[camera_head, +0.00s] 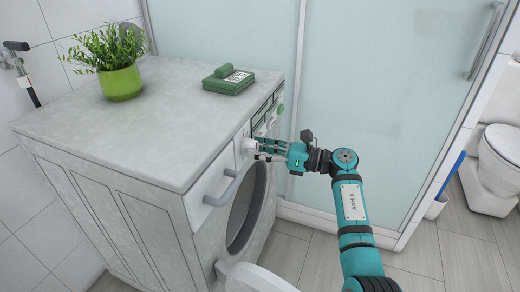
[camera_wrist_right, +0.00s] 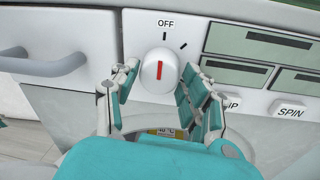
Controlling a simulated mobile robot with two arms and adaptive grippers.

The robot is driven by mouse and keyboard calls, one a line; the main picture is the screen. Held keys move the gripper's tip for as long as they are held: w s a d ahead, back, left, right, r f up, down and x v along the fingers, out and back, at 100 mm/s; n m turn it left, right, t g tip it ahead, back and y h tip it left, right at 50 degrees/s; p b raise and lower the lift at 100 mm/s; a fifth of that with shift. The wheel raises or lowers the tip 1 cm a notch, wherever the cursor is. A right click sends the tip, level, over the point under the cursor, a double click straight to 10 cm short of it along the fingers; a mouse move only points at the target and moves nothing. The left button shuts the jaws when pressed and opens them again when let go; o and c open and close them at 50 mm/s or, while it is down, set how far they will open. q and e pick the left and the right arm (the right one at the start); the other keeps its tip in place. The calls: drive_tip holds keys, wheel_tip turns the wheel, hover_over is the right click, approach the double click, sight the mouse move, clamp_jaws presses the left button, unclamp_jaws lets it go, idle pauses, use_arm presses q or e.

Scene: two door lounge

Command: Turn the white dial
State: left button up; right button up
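The white dial (camera_wrist_right: 158,70) sits on the washing machine's front panel, with a red line standing nearly upright, its top end towards the OFF label (camera_wrist_right: 166,23). My right gripper (camera_wrist_right: 160,78) is open, with one finger at each side of the dial and a gap visible between fingers and dial. In the head view my right gripper (camera_head: 258,148) reaches the panel from the right.
The washing machine (camera_head: 190,205) has a grey handle (camera_head: 222,190) left of the dial and a round door below. SPIN button (camera_wrist_right: 288,110) and display panels lie to the right. A potted plant (camera_head: 120,82) and green folded towels (camera_head: 228,80) stand on top. Glass shower panels are behind.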

drive_tip(key=c, duration=0.7)
drive_tip(key=shift+m, duration=0.3)
drive_tip(key=shift+m+p, duration=0.3)
drive_tip(key=shift+m, duration=0.6)
drive_tip(key=m+p, duration=0.1)
drive_tip(key=m, duration=0.1)
drive_tip(key=shift+m, duration=0.4)
drive_tip(key=m+p, duration=0.3)
drive_tip(key=m, duration=0.2)
drive_tip(key=shift+m+t, duration=0.3)
drive_tip(key=shift+t, duration=0.1)
drive_tip(key=m+p, duration=0.3)
drive_tip(key=m, duration=0.2)
drive_tip(key=shift+s+t, duration=0.1)
drive_tip(key=shift+t, duration=0.3)
use_arm(q)
wheel_tip(320, 180, down, 20)
drive_tip(key=s+g, duration=0.1)
drive_tip(key=s, duration=0.1)
drive_tip(key=shift+s+f+p, duration=0.2)
drive_tip(key=shift+s+p, duration=0.1)
use_arm(e)
drive_tip(key=shift+f+m, duration=0.1)
drive_tip(key=shift+m, duration=0.4)
